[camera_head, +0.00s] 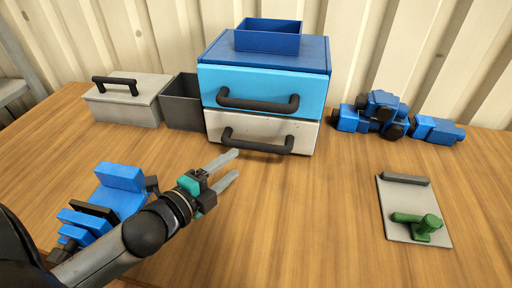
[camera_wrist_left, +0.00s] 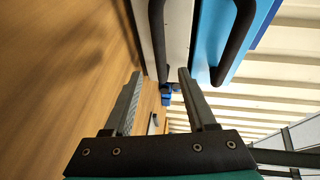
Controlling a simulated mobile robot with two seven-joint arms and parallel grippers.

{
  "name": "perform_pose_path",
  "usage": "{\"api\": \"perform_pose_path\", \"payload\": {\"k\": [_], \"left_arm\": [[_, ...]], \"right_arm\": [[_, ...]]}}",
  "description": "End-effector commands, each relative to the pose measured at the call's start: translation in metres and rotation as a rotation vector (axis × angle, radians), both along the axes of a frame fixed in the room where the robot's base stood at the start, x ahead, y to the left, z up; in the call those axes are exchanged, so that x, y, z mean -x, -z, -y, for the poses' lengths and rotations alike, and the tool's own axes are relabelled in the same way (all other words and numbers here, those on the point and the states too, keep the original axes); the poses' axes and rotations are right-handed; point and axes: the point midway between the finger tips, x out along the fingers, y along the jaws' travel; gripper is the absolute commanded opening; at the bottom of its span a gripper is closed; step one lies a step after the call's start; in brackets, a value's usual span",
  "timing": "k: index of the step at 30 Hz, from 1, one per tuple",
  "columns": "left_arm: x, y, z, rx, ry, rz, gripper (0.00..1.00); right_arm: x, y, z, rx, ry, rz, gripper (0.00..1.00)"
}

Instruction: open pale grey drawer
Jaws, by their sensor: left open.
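The pale grey drawer (camera_head: 214,125) is the lower one of a two-drawer cabinet on the table, and it looks shut. Its dark bar handle (camera_head: 257,146) runs across its front. In the left wrist view the pale drawer front (camera_wrist_left: 178,38) and its handle (camera_wrist_left: 158,45) show upright, ahead of the fingers. My left gripper (camera_head: 232,166) is open and empty, just in front of the drawer near the left part of the handle. In the left wrist view its two fingers (camera_wrist_left: 162,92) stand apart with the handle's end near the gap between them. My right gripper is not in view.
The bright blue upper drawer (camera_head: 262,86) has its own dark handle, with a blue open box (camera_head: 268,36) on top. A lidded grey box (camera_head: 126,102) and a dark bin (camera_head: 184,103) stand left. Blue parts (camera_head: 378,114) lie right, beyond a board with a green piece (camera_head: 420,225).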

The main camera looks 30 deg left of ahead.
Motion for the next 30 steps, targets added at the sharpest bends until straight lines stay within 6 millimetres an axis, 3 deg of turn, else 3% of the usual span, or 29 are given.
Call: {"api": "perform_pose_path", "payload": {"k": [21, 30], "left_arm": [[-0.083, 0.015, 0.012, 0.0, -0.001, 0.001, 0.57], [-0.101, 0.019, 0.015, 0.001, -0.001, -0.001, 0.57]], "right_arm": [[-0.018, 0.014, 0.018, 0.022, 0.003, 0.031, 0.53], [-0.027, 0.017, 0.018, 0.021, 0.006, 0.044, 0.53]]}}
